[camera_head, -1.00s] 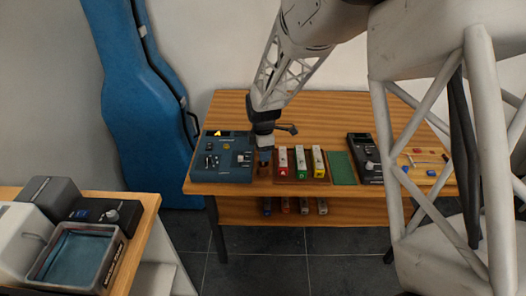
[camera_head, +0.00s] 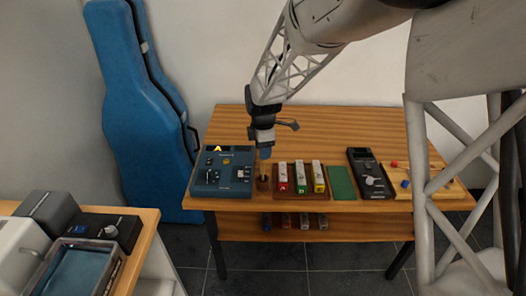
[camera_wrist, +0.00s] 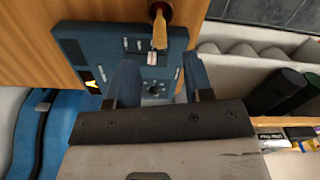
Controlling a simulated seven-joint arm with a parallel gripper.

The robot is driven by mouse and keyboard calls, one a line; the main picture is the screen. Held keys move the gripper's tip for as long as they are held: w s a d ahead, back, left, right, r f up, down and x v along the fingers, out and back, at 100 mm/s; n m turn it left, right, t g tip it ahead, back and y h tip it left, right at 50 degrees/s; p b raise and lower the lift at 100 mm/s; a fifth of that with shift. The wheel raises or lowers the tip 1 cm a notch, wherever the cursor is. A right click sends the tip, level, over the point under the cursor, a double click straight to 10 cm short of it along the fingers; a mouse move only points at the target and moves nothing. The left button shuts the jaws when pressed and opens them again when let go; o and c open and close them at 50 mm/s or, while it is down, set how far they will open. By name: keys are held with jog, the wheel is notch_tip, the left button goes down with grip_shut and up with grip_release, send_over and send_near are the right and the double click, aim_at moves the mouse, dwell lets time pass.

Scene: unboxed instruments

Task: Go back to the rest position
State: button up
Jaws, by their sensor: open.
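My gripper (camera_head: 264,153) is above the front left part of the wooden table, over a small brown holder (camera_head: 263,183). In the wrist view its two blue fingers (camera_wrist: 162,84) are spread apart with nothing between them. A blue instrument box (camera_head: 222,172) with a lit yellow display lies just left of the gripper. It also shows beyond the fingers in the wrist view (camera_wrist: 112,50). A tan-handled tool (camera_wrist: 160,28) stands in the brown holder, apart from the fingers.
Right of the holder are a rack with red, green and yellow labelled blocks (camera_head: 301,180), a green mat (camera_head: 341,183), a dark handheld meter (camera_head: 368,172) and a wooden board (camera_head: 436,186). A blue instrument case (camera_head: 150,110) leans at the wall. The table's back (camera_head: 330,125) is clear.

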dwell(0.3)
jog(key=shift+s+d+r, duration=0.25)
jog(key=shift+d+r, duration=0.05)
jog(key=shift+r, duration=0.1)
jog(key=s+d+r+m+t, duration=0.1)
jog(key=s+d+r+m, duration=1.05)
jog(key=s, duration=0.45)
jog(key=s+d+r+m, duration=0.1)
jog(key=s+d+m, duration=0.3)
jog(key=s, duration=0.6)
jog(key=s+d+r+m+t, duration=0.1)
jog(key=s+d+m, duration=0.3)
jog(key=s, duration=0.7)
jog(key=shift+r+m+t, duration=0.3)
jog(key=shift+r+m, duration=0.3)
jog(key=shift+m, duration=0.25)
